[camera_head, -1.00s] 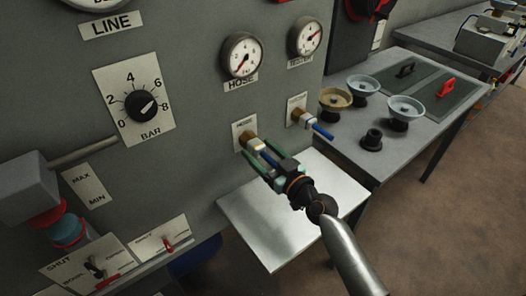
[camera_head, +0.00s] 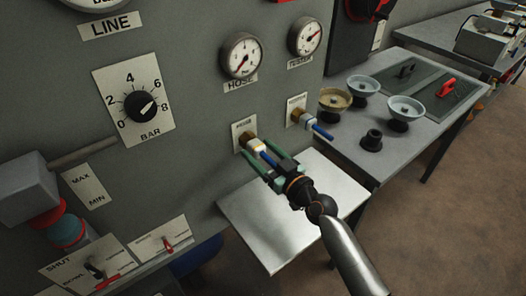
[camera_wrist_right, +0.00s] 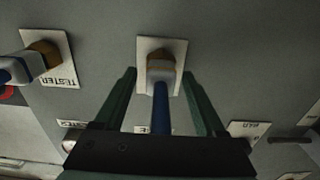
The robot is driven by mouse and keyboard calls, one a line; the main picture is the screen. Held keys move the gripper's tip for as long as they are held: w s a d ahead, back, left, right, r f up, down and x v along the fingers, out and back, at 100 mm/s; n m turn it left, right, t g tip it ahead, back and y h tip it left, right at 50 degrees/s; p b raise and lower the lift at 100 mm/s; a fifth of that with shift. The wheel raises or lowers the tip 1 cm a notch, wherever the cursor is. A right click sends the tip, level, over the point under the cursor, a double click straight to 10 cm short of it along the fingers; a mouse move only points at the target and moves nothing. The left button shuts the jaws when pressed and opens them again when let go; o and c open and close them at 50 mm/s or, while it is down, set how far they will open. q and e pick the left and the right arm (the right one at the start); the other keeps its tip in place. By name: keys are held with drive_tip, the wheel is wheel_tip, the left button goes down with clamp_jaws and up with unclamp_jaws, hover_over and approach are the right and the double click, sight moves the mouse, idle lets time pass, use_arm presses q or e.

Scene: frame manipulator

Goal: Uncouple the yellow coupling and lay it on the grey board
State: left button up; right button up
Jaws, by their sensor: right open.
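The coupling with a yellow band (camera_head: 257,146) sits on the brass HOSE port of the grey panel, with a short blue hose behind it. It also shows in the right wrist view (camera_wrist_right: 160,68), straight ahead between the fingers. My right gripper (camera_head: 272,160) is open, with one green finger on each side of the blue hose, and I see gaps between fingers and hose. The fingertips end close to the coupling. A flat pale grey board (camera_head: 270,236) sticks out below the ports and is bare where I see it. My left gripper is not in view.
A second coupling with a blue hose (camera_head: 315,126) is on the TESTER port to the right. The bench at right holds several bowl-topped stands (camera_head: 404,110), a small black fitting (camera_head: 372,140) and dark panels with handles. A dial (camera_head: 139,105) and levers are at left.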

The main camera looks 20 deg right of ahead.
sight(274, 163)
drive_tip(key=shift+w+a+r, duration=0.1)
drive_tip(key=shift+a+r, duration=0.2)
drive_tip(key=shift+a, duration=0.05)
drive_tip(key=shift+c, duration=0.4)
clamp_jaws()
drive_tip(key=shift+s+d+f, duration=0.1)
drive_tip(key=shift+s+f, duration=0.05)
drive_tip(key=shift+s, duration=0.1)
idle(0.3)
drive_tip(key=shift+s, duration=0.1)
drive_tip(key=shift+s, duration=0.2)
drive_tip(key=shift+s+d+f, duration=0.1)
drive_tip(key=shift+s+d, duration=0.3)
drive_tip(key=shift+s, duration=0.1)
drive_tip(key=shift+v, duration=1.75)
drive_tip(key=shift+d, duration=0.1)
